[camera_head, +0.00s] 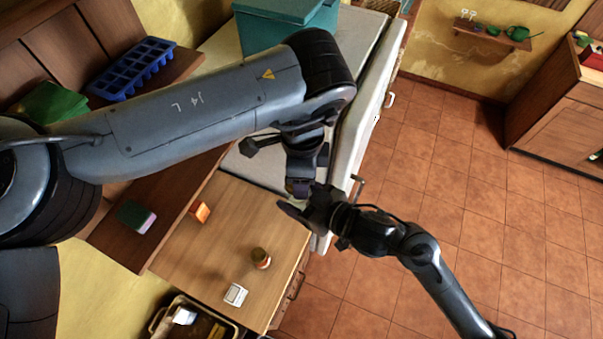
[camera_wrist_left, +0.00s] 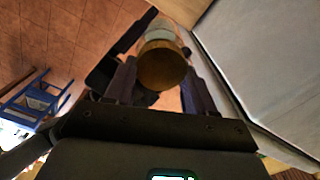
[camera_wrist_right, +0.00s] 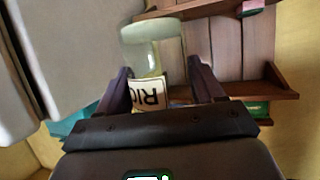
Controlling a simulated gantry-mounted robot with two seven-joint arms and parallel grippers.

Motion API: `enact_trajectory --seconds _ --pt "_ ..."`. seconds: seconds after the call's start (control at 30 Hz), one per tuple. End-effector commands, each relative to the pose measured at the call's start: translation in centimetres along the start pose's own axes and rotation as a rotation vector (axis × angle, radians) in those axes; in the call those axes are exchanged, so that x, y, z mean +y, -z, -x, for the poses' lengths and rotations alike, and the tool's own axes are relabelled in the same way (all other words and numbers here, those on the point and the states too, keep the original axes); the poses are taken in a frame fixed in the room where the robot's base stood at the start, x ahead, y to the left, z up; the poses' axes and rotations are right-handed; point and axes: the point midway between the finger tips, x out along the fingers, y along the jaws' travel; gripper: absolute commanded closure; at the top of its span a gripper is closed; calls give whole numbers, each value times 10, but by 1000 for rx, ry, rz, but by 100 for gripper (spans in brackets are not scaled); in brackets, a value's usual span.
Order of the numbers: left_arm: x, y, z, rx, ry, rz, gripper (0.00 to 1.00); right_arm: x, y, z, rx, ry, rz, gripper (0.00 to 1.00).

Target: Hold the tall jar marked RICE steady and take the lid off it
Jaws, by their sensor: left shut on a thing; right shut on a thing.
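The tall glass jar (camera_wrist_right: 150,58) shows in the right wrist view with part of its black-on-white RICE label (camera_wrist_right: 150,95), upside down. My right gripper (camera_wrist_right: 160,80) is shut on the jar, one finger on each side. In the left wrist view a round brown lid (camera_wrist_left: 162,68) faces the camera, with pale glass (camera_wrist_left: 160,36) behind it. My left gripper (camera_wrist_left: 160,85) is shut on the lid. I cannot tell whether the lid still touches the jar's rim. In the head view my left gripper (camera_head: 300,186) and right gripper (camera_head: 318,208) meet and mostly hide the jar.
Below my left arm, a wooden counter (camera_head: 220,245) holds a small brown jar (camera_head: 261,258), an orange box (camera_head: 200,212) and a white item (camera_head: 235,294). A shelf (camera_head: 115,235) holds a sponge (camera_head: 136,217). Open tiled floor (camera_head: 430,190) lies right.

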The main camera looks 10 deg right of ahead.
Motion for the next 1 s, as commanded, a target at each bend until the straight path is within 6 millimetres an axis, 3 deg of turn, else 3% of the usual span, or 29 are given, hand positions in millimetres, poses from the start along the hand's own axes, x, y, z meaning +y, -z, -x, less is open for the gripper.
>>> enact_trajectory --seconds 0.03,0.7,1.0 --pt "-5 0 3 6 15 2 82 -8 1 0 4 19 13 100" --pt "-5 0 24 7 19 2 82 -7 -2 0 -4 17 11 100" --pt "-2 0 23 4 9 0 82 -4 0 0 -1 8 6 100"
